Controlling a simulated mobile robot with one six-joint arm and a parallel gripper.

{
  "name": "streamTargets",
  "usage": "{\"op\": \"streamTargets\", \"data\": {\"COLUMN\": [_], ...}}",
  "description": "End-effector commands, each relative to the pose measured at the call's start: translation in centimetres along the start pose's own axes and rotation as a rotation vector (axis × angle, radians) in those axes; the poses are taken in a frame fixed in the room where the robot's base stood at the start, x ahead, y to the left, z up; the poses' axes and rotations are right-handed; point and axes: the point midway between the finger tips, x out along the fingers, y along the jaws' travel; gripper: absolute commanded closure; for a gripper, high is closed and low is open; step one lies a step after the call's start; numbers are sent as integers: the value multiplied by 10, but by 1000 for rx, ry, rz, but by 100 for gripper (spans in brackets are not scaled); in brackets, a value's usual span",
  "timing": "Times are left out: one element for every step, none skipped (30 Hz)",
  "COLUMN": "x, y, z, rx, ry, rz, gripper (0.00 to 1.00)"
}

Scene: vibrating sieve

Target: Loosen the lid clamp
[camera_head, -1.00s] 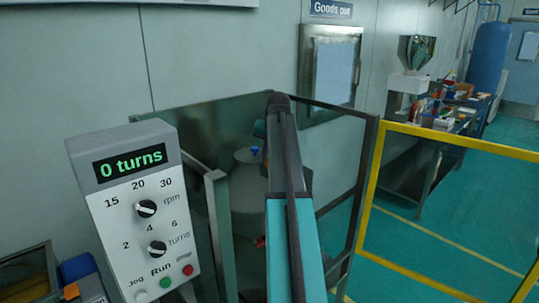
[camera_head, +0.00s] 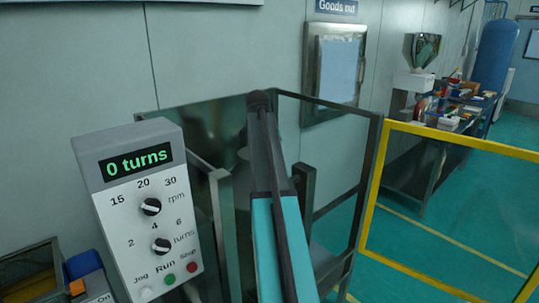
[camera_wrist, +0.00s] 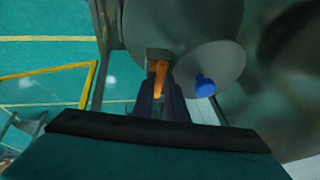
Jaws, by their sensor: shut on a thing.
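In the wrist view, the fingers of my gripper (camera_wrist: 160,95) are shut on an orange lever, the lid clamp (camera_wrist: 157,72). The clamp sits at the edge of the round grey lid (camera_wrist: 222,62), and its lower part is hidden between the fingers. A blue knob (camera_wrist: 204,84) stands on the lid, to the right of my fingers. In the head view my arm covers the clamp and the gripper.
A control box (camera_head: 145,200) reading "0 turns" stands at the left, close to my arm. Framed guard panels (camera_head: 335,180) surround the sieve.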

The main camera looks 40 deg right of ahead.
Motion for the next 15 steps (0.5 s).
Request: {"op": "streamTargets", "data": {"x": [0, 0, 0, 0, 0, 0, 0, 0, 0, 0, 0, 0, 0, 0, 0], "y": [-1, 0, -1, 0, 0, 0, 0, 0, 0, 0, 0, 0, 0, 0, 0], "z": [0, 0, 0, 0, 0, 0, 0, 0, 0, 0, 0, 0, 0, 0, 0], "rx": [6, 9, 12, 14, 15, 16, 17, 17, 17, 16, 16, 16, 16, 16, 16], "ry": [2, 3, 3, 3, 4, 4, 4, 4, 4, 4, 4, 4, 4, 4, 4], "rz": [2, 3, 4, 5, 5, 6, 6, 6, 6, 6, 6, 6, 6, 6, 6], "gripper": [100, 100, 100, 100, 100, 100, 100, 100, 100, 100, 100, 100, 100, 100, 81]}}
